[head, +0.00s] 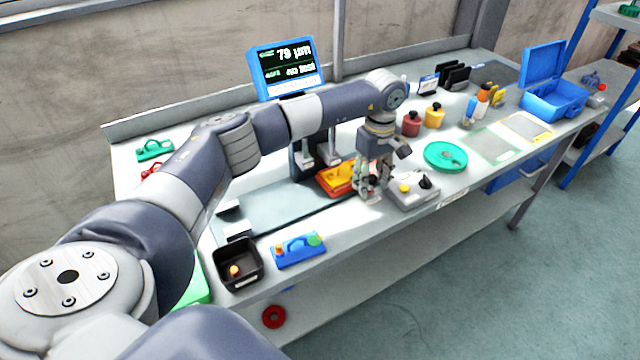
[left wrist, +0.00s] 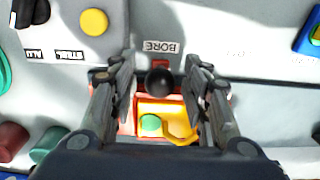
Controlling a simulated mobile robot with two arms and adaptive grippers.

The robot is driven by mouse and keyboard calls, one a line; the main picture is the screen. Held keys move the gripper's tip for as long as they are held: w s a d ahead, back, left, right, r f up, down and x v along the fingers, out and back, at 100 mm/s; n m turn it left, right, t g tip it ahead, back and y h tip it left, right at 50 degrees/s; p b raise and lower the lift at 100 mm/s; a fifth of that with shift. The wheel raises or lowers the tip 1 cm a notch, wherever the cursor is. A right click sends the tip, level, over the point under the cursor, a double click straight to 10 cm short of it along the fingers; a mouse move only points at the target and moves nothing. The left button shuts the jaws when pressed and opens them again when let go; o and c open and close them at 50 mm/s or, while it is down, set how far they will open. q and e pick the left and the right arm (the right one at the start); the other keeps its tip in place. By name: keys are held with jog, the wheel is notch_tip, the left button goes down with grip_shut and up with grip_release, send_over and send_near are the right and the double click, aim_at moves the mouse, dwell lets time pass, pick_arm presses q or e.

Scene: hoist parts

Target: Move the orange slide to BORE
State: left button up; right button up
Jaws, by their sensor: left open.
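The orange slide (head: 326,186) carries a yellow part with a handle (head: 342,174) and stands near the middle of the bench. In the left wrist view the slide's orange edge (left wrist: 126,122) shows with the yellow part (left wrist: 180,110) and its green disc on top. A black ball knob (left wrist: 160,82) stands beside the slide, between my fingers. The white BORE label (left wrist: 162,47) lies just beyond the knob, with a small red mark between them. My left gripper (head: 371,188) is open around the knob; whether the fingers touch it I cannot tell. My right gripper is out of view.
A grey control box (head: 412,194) with a yellow button and black knob stands right of the gripper. A green round dish (head: 446,156), a black bin (head: 238,265), a blue tray (head: 299,251) and a display (head: 284,68) are also on the bench.

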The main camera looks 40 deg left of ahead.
pick_arm(q)
jog(key=shift+r, duration=0.1)
notch_tip(320, 180, up, 9)
jog(key=p, duration=0.5)
jog(key=shift+p, duration=0.35)
